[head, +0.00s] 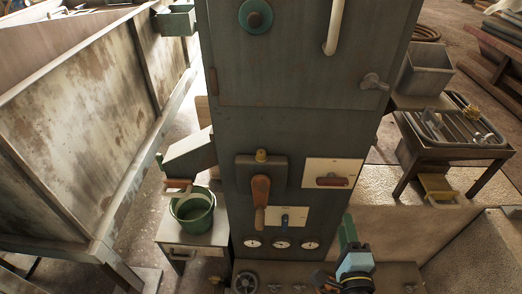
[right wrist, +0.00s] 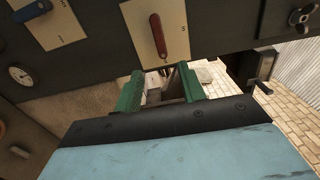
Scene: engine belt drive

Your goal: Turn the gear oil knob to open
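A red knob (head: 332,181) lies level on a pale plate on the cabinet front. It also shows in the right wrist view (right wrist: 158,36), close ahead of the fingers. A smaller blue knob (head: 285,219) is on a second plate, lower left; it shows at the top left of the right wrist view (right wrist: 32,10). The plate labels are too small to read, so I cannot tell which is the gear oil knob. My right gripper (head: 348,222) is below the red knob, apart from it. Its green fingers (right wrist: 160,73) are spread and empty. My left gripper is not in view.
An orange-handled lever (head: 260,198) is left of the plates, and several gauges (head: 281,244) run below. A green bucket (head: 192,212) stands on a small table at left. A metal tray (head: 455,127) sits on a stand at right.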

